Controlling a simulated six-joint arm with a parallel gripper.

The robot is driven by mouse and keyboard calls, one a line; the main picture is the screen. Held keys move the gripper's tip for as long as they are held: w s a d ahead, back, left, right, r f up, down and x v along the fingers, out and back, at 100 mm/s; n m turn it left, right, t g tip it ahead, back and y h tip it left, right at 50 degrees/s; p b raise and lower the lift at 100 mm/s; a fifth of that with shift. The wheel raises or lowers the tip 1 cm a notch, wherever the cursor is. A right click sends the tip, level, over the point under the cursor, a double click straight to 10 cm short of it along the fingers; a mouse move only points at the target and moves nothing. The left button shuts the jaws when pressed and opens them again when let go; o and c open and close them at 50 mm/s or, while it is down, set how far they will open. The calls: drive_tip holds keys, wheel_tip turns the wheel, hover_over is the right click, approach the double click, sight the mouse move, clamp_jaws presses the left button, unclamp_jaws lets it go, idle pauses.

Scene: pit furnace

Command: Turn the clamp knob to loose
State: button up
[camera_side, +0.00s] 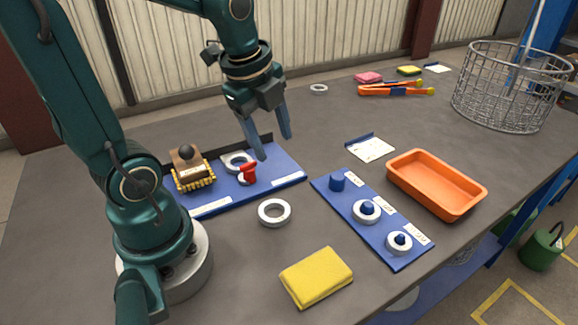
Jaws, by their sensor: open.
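The clamp knob (249,172) is red and sits on the blue fixture plate (285,171) at the left of the table. A pale ring-shaped part (234,160) lies just behind the knob on the same plate. My gripper (275,147) is open and empty, with its fingers pointing down above the plate, to the right of and higher than the knob. The fingers look apart from the knob. The knob's loose or tight position cannot be read from here.
A wooden brush (187,164) stands left of the knob. A blue peg board (375,250), an orange tray (463,205) and a wire basket (493,112) stand to the right. Grey table between them is clear.

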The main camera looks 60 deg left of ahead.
drive_tip(key=s+d+r+n+t+h, duration=0.1)
drive_tip(key=s+d+n, duration=0.25)
drive_tip(key=n, duration=0.35)
drive_tip(key=s+d+r+n+t, duration=0.15)
drive_tip(key=d+n, duration=0.25)
drive_tip(key=n, duration=0.4)
drive_tip(key=w+d+f+g, duration=0.2)
drive_tip(key=d+f+g, duration=0.2)
drive_tip(key=d, duration=0.5)
drive_tip(key=shift+w+d+g, duration=0.2)
drive_tip(key=shift+d+g, duration=0.15)
drive_tip(key=shift+g, duration=0.1)
idle(0.3)
